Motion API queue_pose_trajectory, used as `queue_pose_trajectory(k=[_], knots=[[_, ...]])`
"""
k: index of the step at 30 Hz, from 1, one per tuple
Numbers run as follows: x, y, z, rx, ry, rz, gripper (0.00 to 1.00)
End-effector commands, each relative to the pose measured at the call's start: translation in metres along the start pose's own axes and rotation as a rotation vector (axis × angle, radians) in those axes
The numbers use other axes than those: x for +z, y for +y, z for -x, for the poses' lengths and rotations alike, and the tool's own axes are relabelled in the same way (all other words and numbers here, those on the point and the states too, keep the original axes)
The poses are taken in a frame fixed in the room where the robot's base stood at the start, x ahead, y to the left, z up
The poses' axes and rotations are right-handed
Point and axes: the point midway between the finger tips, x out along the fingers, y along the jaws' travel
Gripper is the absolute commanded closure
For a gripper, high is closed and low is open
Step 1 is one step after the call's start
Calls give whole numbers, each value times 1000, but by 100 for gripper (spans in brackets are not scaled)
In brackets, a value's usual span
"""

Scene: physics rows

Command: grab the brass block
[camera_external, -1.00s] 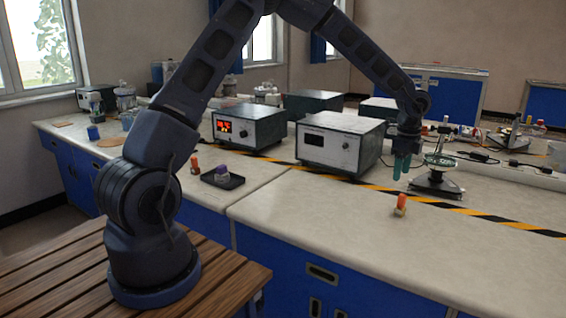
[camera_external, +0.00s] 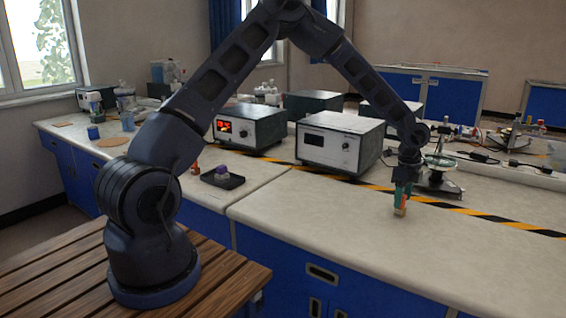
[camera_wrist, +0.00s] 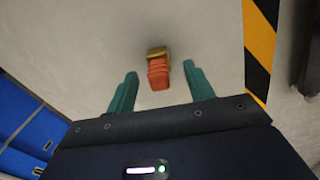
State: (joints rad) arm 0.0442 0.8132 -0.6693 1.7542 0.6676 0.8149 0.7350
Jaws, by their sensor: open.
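The brass block (camera_wrist: 157,51) stands on the pale bench top, with an orange piece (camera_wrist: 158,74) on it. In the external view the block (camera_external: 400,211) shows just below my gripper (camera_external: 403,188); the fingers mostly hide the orange piece there. In the wrist view, my gripper's (camera_wrist: 160,71) two green fingers are open, one on each side of the orange piece, with clear gaps. The fingers point down and nothing is held.
A round-topped stand (camera_external: 437,184) is close behind and right of my gripper. A grey instrument box (camera_external: 338,143) stands to the left. A black tray (camera_external: 234,184) with a purple-topped item lies farther left. Striped tape (camera_external: 480,216) crosses the bench; the front right is clear.

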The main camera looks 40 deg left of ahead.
Motion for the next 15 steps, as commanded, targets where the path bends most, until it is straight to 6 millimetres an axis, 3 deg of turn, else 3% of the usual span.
queue_pose_trajectory(k=[6,15], knots=[[1,1,-30,2,0,-1,47],[1,1,-36,0,0,0,49]])
